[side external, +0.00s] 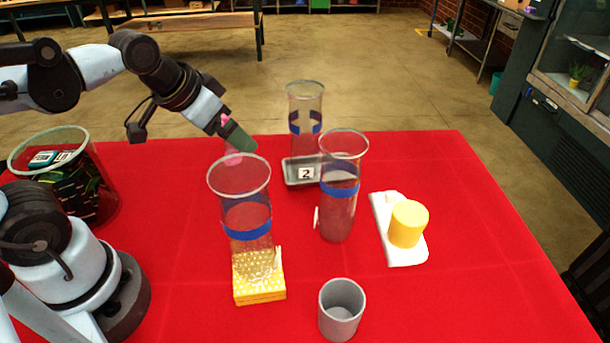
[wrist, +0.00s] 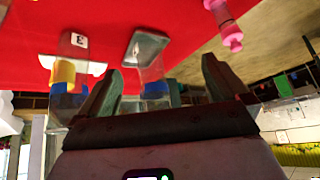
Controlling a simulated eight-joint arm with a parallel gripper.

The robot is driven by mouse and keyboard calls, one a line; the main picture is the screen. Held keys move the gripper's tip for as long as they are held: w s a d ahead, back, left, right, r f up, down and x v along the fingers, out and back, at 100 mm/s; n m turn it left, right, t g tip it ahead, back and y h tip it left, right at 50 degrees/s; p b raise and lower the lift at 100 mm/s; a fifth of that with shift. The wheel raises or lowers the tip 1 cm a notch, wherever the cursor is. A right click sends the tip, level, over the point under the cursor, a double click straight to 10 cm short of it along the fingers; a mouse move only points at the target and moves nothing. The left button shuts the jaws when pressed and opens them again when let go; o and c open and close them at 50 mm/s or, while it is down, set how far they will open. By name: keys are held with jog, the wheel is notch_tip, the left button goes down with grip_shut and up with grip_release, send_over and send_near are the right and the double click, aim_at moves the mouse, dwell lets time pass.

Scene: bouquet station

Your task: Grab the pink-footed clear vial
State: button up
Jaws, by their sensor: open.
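A slim pink piece, which looks like the pink-footed vial (side external: 233,159), stands on the red table behind my gripper in the side view. My gripper and a glass cylinder partly hide it, and a second pink patch shows above my fingers. In the wrist view a pink stepped piece, likely the same vial (wrist: 228,27), is at the upper right, beyond my right finger and outside the jaws. Its clear part is hard to make out. My gripper (side external: 240,138) is open and empty above the table; its green fingers also show apart in the wrist view (wrist: 162,82).
A blue-banded glass cylinder (side external: 240,187) stands on a yellow dotted block (side external: 259,294), close to my gripper. Another stands on a grey tray (side external: 303,180), and a third (side external: 344,175) nearby. A yellow cylinder (side external: 408,223), grey cup (side external: 341,311) and dark-filled bin (side external: 85,190) surround them.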

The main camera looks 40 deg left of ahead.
jog(key=shift+s+d+f, duration=0.3)
jog(key=shift+s+f, duration=0.05)
jog(key=shift+f, duration=0.25)
jog(key=shift+s+d+f+n, duration=0.1)
jog(key=shift+f+n, duration=0.1)
jog(key=shift+n, duration=0.2)
jog(key=shift+c, duration=1.1)
jog(key=shift+t, duration=0.3)
jog(key=c, duration=0.4)
jog(key=w+a+r+n+g, duration=0.1)
jog(key=w+a+n+g, duration=0.1)
jog(key=w+a, duration=0.1)
jog(key=w+a+r+n+g, duration=0.2)
jog(key=a, duration=0.3)
jog(key=w+a+r+n+g, duration=0.1)
jog(key=w+a+n+g, duration=0.1)
jog(key=a, duration=0.3)
jog(key=shift+w+r+n+g, duration=0.2)
jog(key=shift+w+n+g, duration=0.2)
jog(key=shift+w+g, duration=0.35)
jog(key=shift+w+f, duration=0.15)
jog(key=shift+f, duration=5.85)
